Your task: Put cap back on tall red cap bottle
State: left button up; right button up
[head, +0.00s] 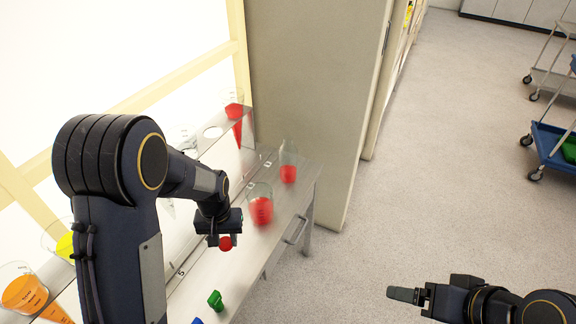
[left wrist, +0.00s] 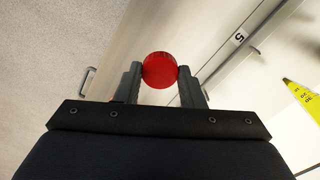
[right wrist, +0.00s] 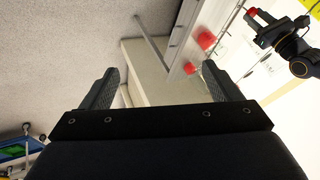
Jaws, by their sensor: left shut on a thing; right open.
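My left gripper (head: 225,237) is shut on a round red cap (head: 226,243) and holds it above the shelf. The cap also shows between the fingertips in the left wrist view (left wrist: 159,70). In the head view, a clear vessel with red contents (head: 262,210) stands right of the gripper, and a taller, narrower one (head: 288,170) stands farther back near the shelf end. Both look open at the top; I cannot tell for sure which is the tall bottle. My right gripper (right wrist: 160,85) is open and empty, away from the shelf over the floor side.
A green cap (head: 215,300) and a partly cut-off blue piece (head: 197,321) lie on the shelf front. Cone-shaped vessels with orange (head: 25,293) and red (head: 234,111) contents stand in the rack behind. A beige panel (head: 310,100) rises beyond the shelf.

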aim_at(287, 150)
jog(key=i+l+u, duration=0.25)
jog(key=i, duration=0.3)
jog(key=i+l+u, duration=0.2)
jog(key=i+l, duration=0.15)
jog(key=i, duration=0.15)
